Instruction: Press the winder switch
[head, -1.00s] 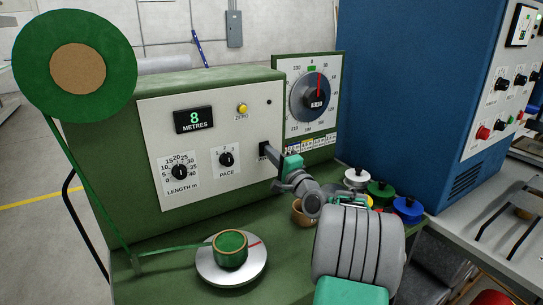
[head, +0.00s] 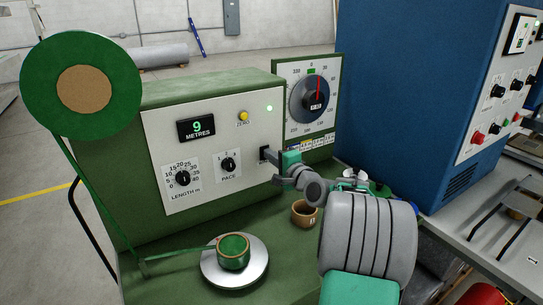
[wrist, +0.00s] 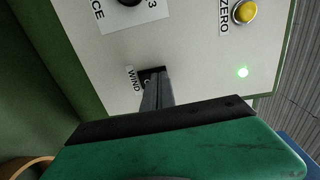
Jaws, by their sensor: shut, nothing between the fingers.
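The winder switch (head: 264,153) is a small black switch at the lower right of the winder's pale front panel. In the wrist view the switch (wrist: 149,74) sits beside the label WIND, partly hidden by my fingers. My gripper (head: 271,156) is shut and empty, with its fingertips at the switch; they appear to touch it. The winder display (head: 196,128) reads 9 METRES. A small lamp (head: 269,108) on the panel glows green. Green ribbon runs from the big reel (head: 84,88) to the small spool (head: 233,250) on the round metal plate.
The LENGTH knob (head: 183,178), PACE knob (head: 228,164) and yellow ZERO button (head: 244,115) share the panel. A dial gauge (head: 309,96) stands behind at the right. A brown cup (head: 304,213) stands below my arm. A blue cabinet (head: 400,90) rises at the right.

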